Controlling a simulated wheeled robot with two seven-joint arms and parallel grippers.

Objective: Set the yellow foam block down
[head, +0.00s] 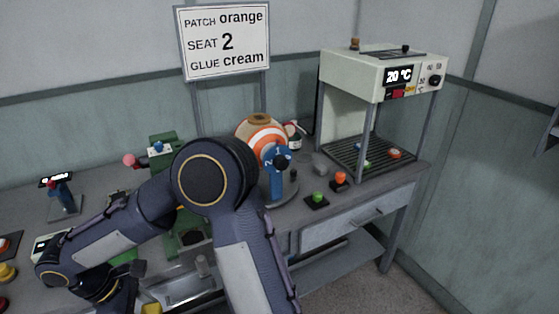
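A small yellow piece (151,308), likely the foam block, shows at the bottom edge of the head view, mostly cut off.
A green machine (162,150) and an orange-and-white striped ball (260,130) at a blue-handled device (275,175) stand behind my arm. A heater box (372,72) with a rack (370,155) is at right. Green (318,197) and orange (341,178) buttons sit on the bench. A sign (226,42) stands behind.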

